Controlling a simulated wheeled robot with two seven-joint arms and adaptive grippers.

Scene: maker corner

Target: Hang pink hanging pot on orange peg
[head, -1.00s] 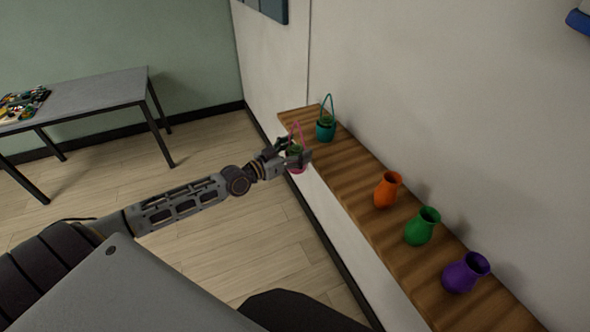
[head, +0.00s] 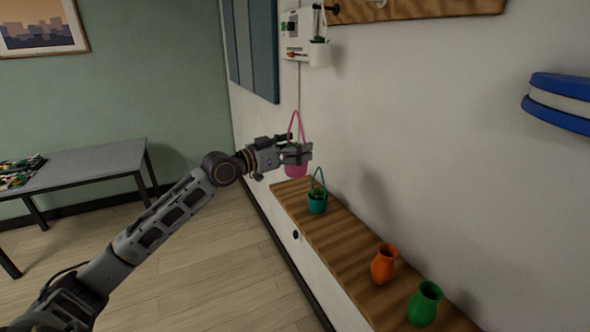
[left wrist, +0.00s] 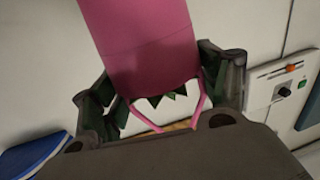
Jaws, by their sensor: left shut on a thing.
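The pink hanging pot (head: 296,169) has a tall pink loop handle and is held upright in my left gripper (head: 300,155), above the far end of the wooden shelf. In the left wrist view the pink pot (left wrist: 145,45) sits between the two fingers of the left gripper (left wrist: 160,85), with green leaves and part of its handle showing. A wooden peg board (head: 420,10) is cut off at the top of the head view. No orange peg is visible. My right gripper is out of view.
A teal hanging pot (head: 317,203), an orange vase (head: 384,264) and a green vase (head: 425,304) stand on the wooden shelf (head: 345,249). A white wall panel with controls (head: 295,28) is near the peg board. A blue-and-white object (head: 560,101) is on the right wall.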

